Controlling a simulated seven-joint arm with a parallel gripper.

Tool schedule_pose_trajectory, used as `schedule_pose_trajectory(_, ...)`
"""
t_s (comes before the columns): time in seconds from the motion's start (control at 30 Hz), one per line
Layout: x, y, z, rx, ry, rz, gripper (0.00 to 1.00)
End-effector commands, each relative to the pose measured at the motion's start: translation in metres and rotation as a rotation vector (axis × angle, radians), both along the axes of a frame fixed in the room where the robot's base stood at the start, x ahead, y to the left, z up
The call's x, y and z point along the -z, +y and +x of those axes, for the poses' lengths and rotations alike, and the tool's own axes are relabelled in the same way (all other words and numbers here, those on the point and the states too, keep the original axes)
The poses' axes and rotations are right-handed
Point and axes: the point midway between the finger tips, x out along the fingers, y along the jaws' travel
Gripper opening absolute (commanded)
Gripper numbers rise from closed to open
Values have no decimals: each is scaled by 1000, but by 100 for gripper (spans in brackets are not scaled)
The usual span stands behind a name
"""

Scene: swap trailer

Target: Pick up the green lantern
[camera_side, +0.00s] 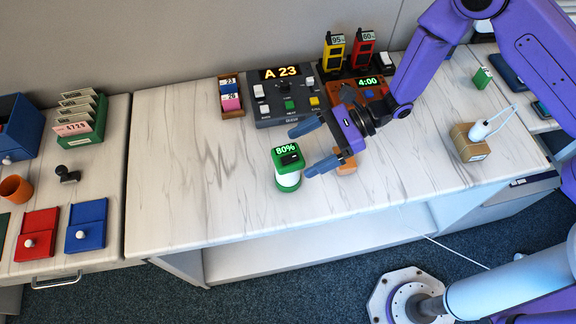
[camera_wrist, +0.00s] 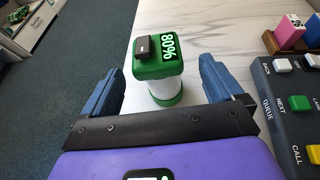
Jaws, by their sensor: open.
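The green lantern (camera_side: 287,167) stands upright on the pale marbled counter, with a green cap reading 80%, a white body and a green base. In the wrist view the lantern (camera_wrist: 158,62) stands ahead of my gripper, lined up roughly between the two blue fingers. My gripper (camera_side: 299,151) is open and empty, its fingers spread just to the right of the lantern in the side view. Its fingers also show in the wrist view (camera_wrist: 163,80). I cannot tell whether either finger touches the lantern.
A grey queue console (camera_side: 284,98) and a card holder (camera_side: 231,97) stand behind the lantern. An orange clock device (camera_side: 369,88) sits further back. The counter (camera_side: 190,180) left of the lantern is clear.

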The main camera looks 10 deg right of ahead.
Motion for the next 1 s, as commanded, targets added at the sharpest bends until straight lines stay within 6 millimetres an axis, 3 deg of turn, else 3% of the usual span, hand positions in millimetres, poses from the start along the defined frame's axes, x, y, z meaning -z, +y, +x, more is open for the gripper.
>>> schedule_pose_trajectory(0.33, 17, 40, -8, -5, -1, -1, 94)
schedule_pose_trajectory(0.67, 19, 47, -8, -1, -1, 0, 94)
schedule_pose_trajectory(0.77, 19, 46, -8, -1, -1, 0, 68)
schedule_pose_trajectory(0.9, 19, 46, -8, -1, -1, 0, 24)
schedule_pose_trajectory(1.0, 18, 47, -7, -2, -1, 2, 24)
